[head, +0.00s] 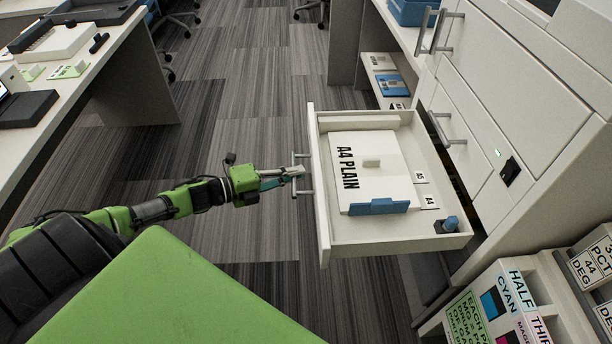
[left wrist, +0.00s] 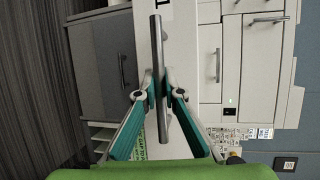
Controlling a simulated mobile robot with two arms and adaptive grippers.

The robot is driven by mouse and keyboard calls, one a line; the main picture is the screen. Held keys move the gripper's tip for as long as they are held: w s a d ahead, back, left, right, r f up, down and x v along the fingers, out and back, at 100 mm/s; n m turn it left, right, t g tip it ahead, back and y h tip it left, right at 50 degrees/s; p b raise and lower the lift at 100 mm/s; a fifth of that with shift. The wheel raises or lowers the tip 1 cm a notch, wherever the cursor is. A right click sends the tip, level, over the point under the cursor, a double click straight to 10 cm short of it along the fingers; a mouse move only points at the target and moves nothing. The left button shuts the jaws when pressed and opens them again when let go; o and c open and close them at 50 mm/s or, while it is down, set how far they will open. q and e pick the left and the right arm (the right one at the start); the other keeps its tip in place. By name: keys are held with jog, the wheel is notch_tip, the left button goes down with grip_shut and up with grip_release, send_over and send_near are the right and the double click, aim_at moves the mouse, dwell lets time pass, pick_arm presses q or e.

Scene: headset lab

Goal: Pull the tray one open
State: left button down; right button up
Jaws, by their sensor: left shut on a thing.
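The tray (head: 400,232) is a white drawer standing well out from the white machine in the head view. It holds a stack of paper marked A4 PLAIN (head: 374,160), a blue guide (head: 379,207) and a small blue knob (head: 451,223). My left gripper (head: 299,173) is at the tray's front, shut on its metal bar handle (head: 303,184). In the left wrist view, the fingers of my left gripper (left wrist: 160,92) close around the handle (left wrist: 157,60). My right gripper is in neither view.
Closed drawers with bar handles (head: 452,132) are on the machine at right. A desk (head: 60,75) with equipment stands at left. A shelf with labelled boxes (head: 500,312) is at lower right. Striped carpet (head: 230,90) between desk and machine is clear.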

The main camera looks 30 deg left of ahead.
pick_arm(q)
jog(key=shift+s+a, duration=0.1)
jog(key=shift+a, duration=0.05)
jog(key=c, duration=2.1)
grip_release()
jog(key=shift+c, duration=0.2)
jog(key=v, duration=1.2)
